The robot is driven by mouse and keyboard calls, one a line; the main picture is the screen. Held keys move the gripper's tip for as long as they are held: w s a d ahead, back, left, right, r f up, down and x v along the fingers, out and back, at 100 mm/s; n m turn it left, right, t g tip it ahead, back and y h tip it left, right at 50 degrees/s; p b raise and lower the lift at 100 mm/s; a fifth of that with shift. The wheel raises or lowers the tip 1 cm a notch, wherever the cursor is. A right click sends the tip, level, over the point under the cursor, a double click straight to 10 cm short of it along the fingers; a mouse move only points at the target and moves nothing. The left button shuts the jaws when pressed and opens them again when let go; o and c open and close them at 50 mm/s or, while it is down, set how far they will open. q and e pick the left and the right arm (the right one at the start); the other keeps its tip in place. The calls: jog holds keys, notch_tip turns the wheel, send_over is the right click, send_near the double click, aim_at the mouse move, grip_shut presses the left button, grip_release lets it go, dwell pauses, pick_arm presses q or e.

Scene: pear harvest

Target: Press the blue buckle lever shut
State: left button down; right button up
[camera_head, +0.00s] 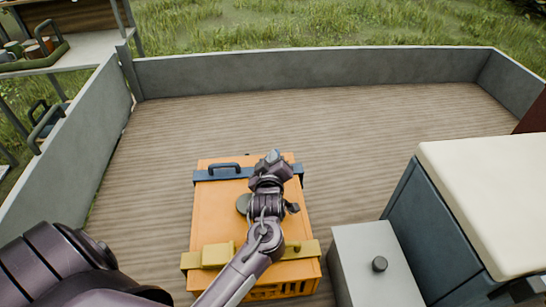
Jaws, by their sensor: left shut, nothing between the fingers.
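An orange crate (215,215) stands on the wooden deck with a blue strap (204,176) across its far end. A dark blue loop-shaped piece, which looks like the buckle lever (224,167), sits on the left part of this strap; I cannot tell whether it is fully down. My left gripper (271,158) is shut and empty, over the right part of the blue strap, to the right of the loop. It hides that part of the strap, and I cannot tell whether it touches it. My right gripper is not in view.
A yellow strap (302,251) with a yellow block (217,254) crosses the crate's near end. A grey box (358,255) with a dark knob and a cream-topped blue cabinet (490,190) stand at right. Low grey walls (310,70) enclose the deck, clear beyond the crate.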

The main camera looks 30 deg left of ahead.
pick_arm(q)
jog(key=shift+w+d+m+p, duration=0.3)
jog(key=shift+d+m+p, duration=0.15)
jog(key=shift+m+p, duration=0.3)
jog(key=shift+w+d+f+m+g, duration=0.1)
jog(key=shift+f+m+g, duration=0.15)
jog(key=shift+f+g, duration=0.1)
jog(key=shift+w+d+f+p, duration=0.1)
jog(key=shift+f+p, duration=0.05)
jog(key=shift+p, duration=0.15)
jog(key=shift+y, duration=0.3)
jog(key=shift+f, duration=0.1)
